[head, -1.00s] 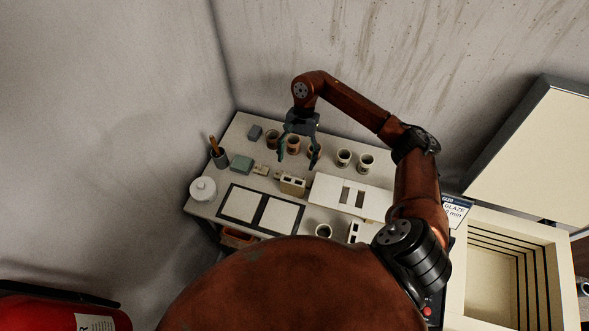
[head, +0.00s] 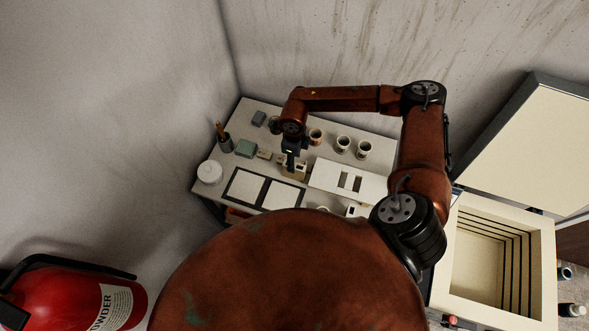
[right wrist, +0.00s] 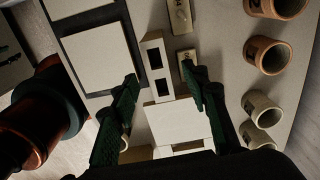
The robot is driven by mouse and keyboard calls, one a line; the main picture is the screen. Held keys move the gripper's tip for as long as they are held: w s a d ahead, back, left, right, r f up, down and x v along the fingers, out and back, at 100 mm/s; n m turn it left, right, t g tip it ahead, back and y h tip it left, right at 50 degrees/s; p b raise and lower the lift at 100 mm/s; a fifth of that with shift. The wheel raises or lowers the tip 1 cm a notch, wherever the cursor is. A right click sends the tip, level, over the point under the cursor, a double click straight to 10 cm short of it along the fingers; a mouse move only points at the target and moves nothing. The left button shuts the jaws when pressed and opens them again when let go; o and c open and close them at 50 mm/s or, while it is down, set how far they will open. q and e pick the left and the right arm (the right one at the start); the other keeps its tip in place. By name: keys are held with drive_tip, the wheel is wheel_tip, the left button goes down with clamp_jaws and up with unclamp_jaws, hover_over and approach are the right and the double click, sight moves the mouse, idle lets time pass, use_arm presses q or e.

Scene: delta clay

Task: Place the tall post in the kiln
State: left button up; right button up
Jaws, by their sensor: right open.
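A pale block with two square holes, which may be the tall post, stands on the table (head: 203,178); it shows in the right wrist view (right wrist: 155,62). I cannot tell for sure which block is the tall post. My right gripper (head: 291,163) is above this block. In the right wrist view its fingers (right wrist: 160,78) are apart, one on either side of the block, with nothing clearly held. The kiln (head: 545,262) is open at the right, its stepped inside visible. My left gripper is not in view.
A white slotted plate (head: 325,170) lies right of the block. Several cups (head: 364,149) stand behind it. The raised kiln lid (head: 530,140) is at the right.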

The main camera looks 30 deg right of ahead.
drive_tip(key=shift+s+f+m, duration=0.15)
drive_tip(key=shift+f+m, duration=0.15)
drive_tip(key=shift+f, duration=0.2)
wheel_tip(320, 180, down, 6)
drive_tip(key=shift+f+p, duration=0.1)
drive_tip(key=shift+p, duration=0.8)
drive_tip(key=shift+f, duration=0.45)
clamp_jaws()
